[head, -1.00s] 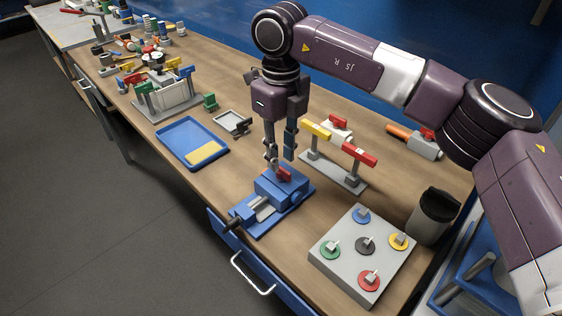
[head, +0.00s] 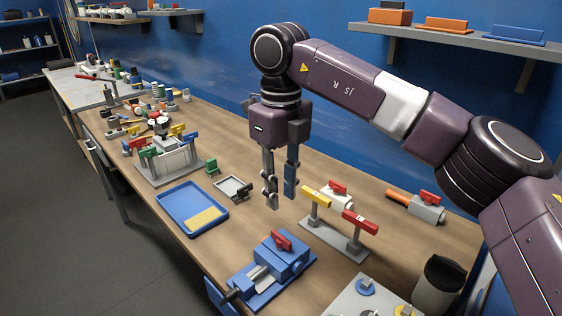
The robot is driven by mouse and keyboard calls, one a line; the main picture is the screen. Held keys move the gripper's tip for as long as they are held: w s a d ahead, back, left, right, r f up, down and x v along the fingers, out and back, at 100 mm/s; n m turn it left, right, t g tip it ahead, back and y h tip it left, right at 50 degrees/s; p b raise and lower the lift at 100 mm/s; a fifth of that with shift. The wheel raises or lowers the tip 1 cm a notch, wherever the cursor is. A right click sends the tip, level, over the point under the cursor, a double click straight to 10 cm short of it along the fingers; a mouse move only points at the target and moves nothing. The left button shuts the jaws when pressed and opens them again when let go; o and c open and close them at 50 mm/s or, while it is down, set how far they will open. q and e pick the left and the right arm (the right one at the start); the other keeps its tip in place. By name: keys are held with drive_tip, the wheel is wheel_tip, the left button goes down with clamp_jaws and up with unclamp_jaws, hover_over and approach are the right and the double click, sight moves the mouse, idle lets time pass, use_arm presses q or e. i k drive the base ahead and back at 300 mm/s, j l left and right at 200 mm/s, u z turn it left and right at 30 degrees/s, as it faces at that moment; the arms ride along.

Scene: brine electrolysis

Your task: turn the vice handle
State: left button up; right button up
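The blue vice (head: 265,268) sits on the bench in the lower middle of the head view. A dark handle (head: 229,296) sticks out at its front left end, and a small red piece (head: 282,241) stands on its top. My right gripper (head: 281,198) points down above and behind the vice, apart from it. Its two fingers are spread with nothing between them. My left gripper is not in view.
A blue tray (head: 175,205) lies left of the vice. A stand with yellow and red handles (head: 360,222) is to the right. A dark cup (head: 438,285) and a grey knob panel (head: 345,303) are at the lower right. Bare wood (head: 325,285) lies right of the vice.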

sight(231, 296)
drive_tip(key=k, duration=1.5)
